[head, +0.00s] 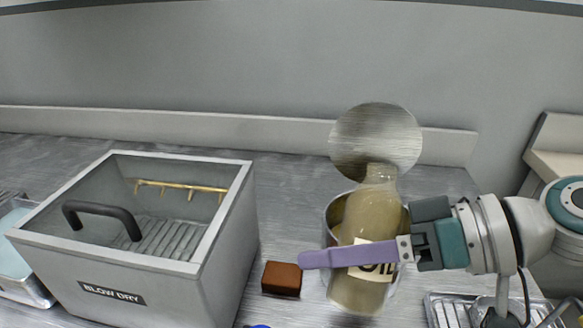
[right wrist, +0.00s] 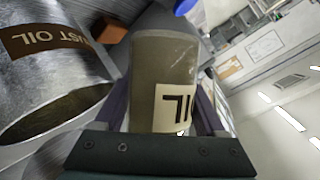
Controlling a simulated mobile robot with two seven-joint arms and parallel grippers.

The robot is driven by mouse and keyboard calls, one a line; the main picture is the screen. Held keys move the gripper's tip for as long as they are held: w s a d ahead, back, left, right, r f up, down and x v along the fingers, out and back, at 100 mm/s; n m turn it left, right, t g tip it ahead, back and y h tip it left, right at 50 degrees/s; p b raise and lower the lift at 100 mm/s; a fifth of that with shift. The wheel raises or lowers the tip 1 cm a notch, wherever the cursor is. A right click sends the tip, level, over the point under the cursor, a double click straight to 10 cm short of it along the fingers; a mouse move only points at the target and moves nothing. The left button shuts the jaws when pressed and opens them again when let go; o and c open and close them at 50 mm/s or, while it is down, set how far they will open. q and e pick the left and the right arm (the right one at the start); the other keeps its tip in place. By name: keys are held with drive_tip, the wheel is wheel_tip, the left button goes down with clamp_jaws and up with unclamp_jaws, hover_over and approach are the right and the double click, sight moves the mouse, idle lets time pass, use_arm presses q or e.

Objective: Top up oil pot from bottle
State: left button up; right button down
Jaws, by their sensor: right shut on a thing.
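The bottle (head: 368,230), pale olive with a cream OIL label, is upright with a slight tilt in the head view. My right gripper (head: 312,258) is shut on it, one purple finger crossing its front. The bottle also fills the middle of the right wrist view (right wrist: 165,70). The metal oil pot (head: 333,212) stands behind the bottle, its round lid (head: 375,140) raised. In the right wrist view the pot (right wrist: 60,70) is at left, with part of its label and its open mouth showing. The bottle hides much of the pot in the head view. My left gripper is not in view.
A grey BLOW DRY box (head: 150,262) with a clear lid and black handle stands left. A red-brown block (head: 282,279) lies between it and the bottle. A metal rack (head: 455,310) is at lower right. A blue item (head: 258,326) peeks in at the bottom edge.

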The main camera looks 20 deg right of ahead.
drive_tip(key=shift+s+a+f+m, duration=0.1)
drive_tip(key=shift+a+f+m, duration=0.1)
drive_tip(key=shift+m, duration=0.2)
idle(0.5)
drive_tip(key=shift+s+f+g+y+b, duration=0.15)
drive_tip(key=shift+f+g+y+b, duration=0.15)
drive_tip(key=shift+f+y+b, duration=0.1)
drive_tip(key=shift+s+a+f+m+b, duration=0.15)
drive_tip(key=shift+a+f+m+b, duration=0.15)
drive_tip(key=shift+f+m, duration=0.2)
idle(0.5)
drive_tip(key=shift+s+a+m+g+y, duration=0.15)
drive_tip(key=shift+s+m+g+y, duration=0.1)
drive_tip(key=shift+m+g+y, duration=0.3)
idle(1.0)
drive_tip(key=shift+r+m, duration=0.2)
drive_tip(key=shift+m, duration=0.05)
idle(0.3)
drive_tip(key=shift+s+a+r+y+p, duration=0.1)
drive_tip(key=shift+s+r+y+p, duration=0.05)
drive_tip(key=shift+r+y+p, duration=0.15)
idle(0.5)
drive_tip(key=shift+r+m, duration=0.2)
drive_tip(key=shift+m, duration=0.1)
idle(0.3)
drive_tip(key=shift+r+m+g+y, duration=0.25)
drive_tip(key=shift+r+m, duration=0.05)
drive_tip(key=shift+r, duration=0.05)
idle(0.9)
